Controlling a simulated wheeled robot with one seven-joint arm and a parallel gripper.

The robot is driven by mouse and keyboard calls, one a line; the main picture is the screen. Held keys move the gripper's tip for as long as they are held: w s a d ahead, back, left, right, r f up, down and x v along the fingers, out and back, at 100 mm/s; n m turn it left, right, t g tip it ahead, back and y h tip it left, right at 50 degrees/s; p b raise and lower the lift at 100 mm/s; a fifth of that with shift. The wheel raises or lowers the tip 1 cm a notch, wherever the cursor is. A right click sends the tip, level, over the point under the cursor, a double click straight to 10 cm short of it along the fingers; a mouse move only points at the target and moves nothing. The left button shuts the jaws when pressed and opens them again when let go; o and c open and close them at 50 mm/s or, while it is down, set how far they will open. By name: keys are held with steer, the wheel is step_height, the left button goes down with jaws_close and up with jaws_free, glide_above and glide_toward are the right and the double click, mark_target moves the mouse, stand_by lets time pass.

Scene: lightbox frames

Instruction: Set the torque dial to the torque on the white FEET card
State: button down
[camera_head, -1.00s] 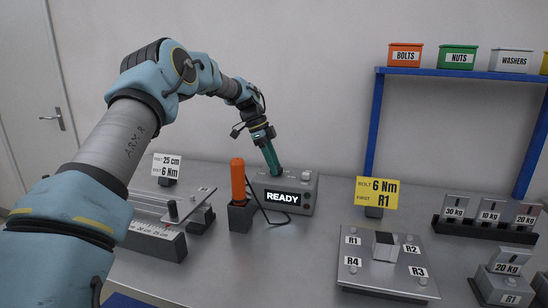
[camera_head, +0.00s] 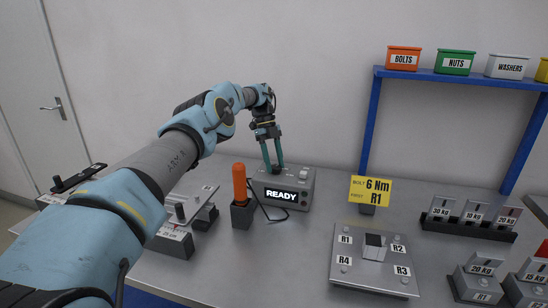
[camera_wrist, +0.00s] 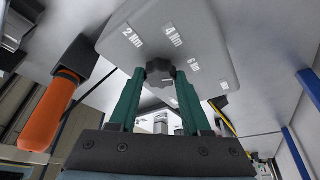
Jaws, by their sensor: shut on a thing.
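The grey torque box (camera_head: 305,190) stands at the back of the bench, its display (camera_head: 281,196) reading READY. My gripper (camera_head: 273,168) reaches down onto its top and is shut on the dark torque dial. In the wrist view, the lobed dial (camera_wrist: 160,70) sits between my teal fingertips (camera_wrist: 160,77). Printed labels 2 Nm (camera_wrist: 133,37), 4 Nm (camera_wrist: 174,35) and 6 Nm (camera_wrist: 193,66) surround it; another lower mark is unclear. I cannot make out which label the dial points to. The white FEET card is hidden now, apparently behind my arm.
A yellow card (camera_head: 370,191) reads BOLT 6 Nm, FIRST R1. A bolt plate (camera_head: 374,285) and several weights (camera_head: 472,212) lie to the right.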

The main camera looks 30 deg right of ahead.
steer(key=shift+m+p, duration=0.35)
steer(key=shift+m, duration=0.05)
stand_by(0.4)
steer(key=shift+c, duration=1.8)
jaws_free()
steer(key=shift+r, duration=0.1)
